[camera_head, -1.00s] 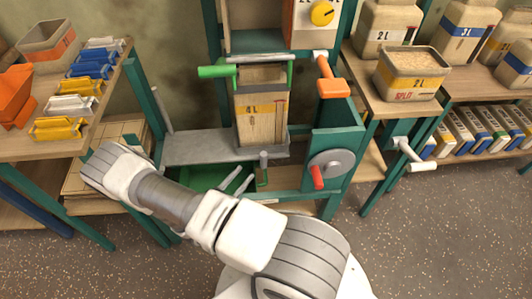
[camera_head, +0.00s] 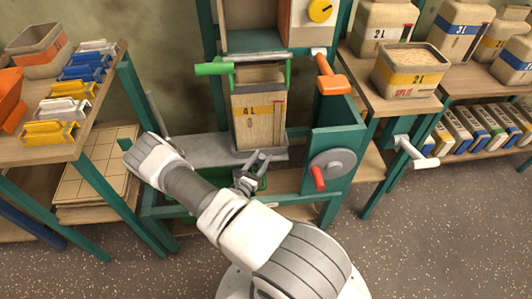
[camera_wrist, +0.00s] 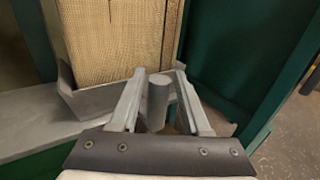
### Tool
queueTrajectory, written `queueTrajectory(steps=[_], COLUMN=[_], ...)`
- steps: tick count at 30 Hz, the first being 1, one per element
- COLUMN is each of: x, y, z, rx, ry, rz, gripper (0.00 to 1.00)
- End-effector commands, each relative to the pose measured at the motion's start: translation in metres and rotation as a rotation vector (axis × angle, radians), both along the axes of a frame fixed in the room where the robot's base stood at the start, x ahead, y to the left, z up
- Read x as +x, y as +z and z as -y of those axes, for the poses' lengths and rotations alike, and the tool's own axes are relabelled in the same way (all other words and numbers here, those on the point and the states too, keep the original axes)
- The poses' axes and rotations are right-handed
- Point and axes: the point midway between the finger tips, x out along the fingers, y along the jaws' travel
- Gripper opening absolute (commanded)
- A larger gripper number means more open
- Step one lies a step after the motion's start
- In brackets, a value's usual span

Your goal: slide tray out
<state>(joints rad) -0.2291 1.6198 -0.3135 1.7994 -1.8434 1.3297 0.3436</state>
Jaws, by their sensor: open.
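The grey tray (camera_head: 208,147) lies flat in the green frame, under a wooden bucket (camera_head: 259,122) marked 4L. In the wrist view, the tray (camera_wrist: 35,122) has a raised lip around the foot of the bucket (camera_wrist: 118,35). A grey upright post (camera_wrist: 158,98) stands at the tray's front. My gripper (camera_wrist: 159,75) is open, with one finger on each side of the post; whether either finger touches it I cannot tell. In the head view, my gripper (camera_head: 261,157) is at the tray's front edge and largely hides the post.
A crank wheel (camera_head: 332,162) with a red handle is right of the tray. A green lever (camera_head: 213,69) and an orange lever (camera_head: 333,84) are above. Shelves with scoops and containers flank the frame. Floor is clear at front right.

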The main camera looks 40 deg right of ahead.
Motion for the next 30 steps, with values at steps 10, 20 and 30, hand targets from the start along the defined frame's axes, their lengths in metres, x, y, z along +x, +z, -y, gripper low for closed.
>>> queueTrajectory(steps=[10,20,30], x=[0.017,0.017,0.017], y=[-0.001,0.0,0.0], z=[0.036,0.038,0.037], rx=[0.001,0.001,0.0], ry=[0.0,0.0,0.0], rz=[0.0,0.0,-0.001], gripper=[0.47,0.41,0.0])
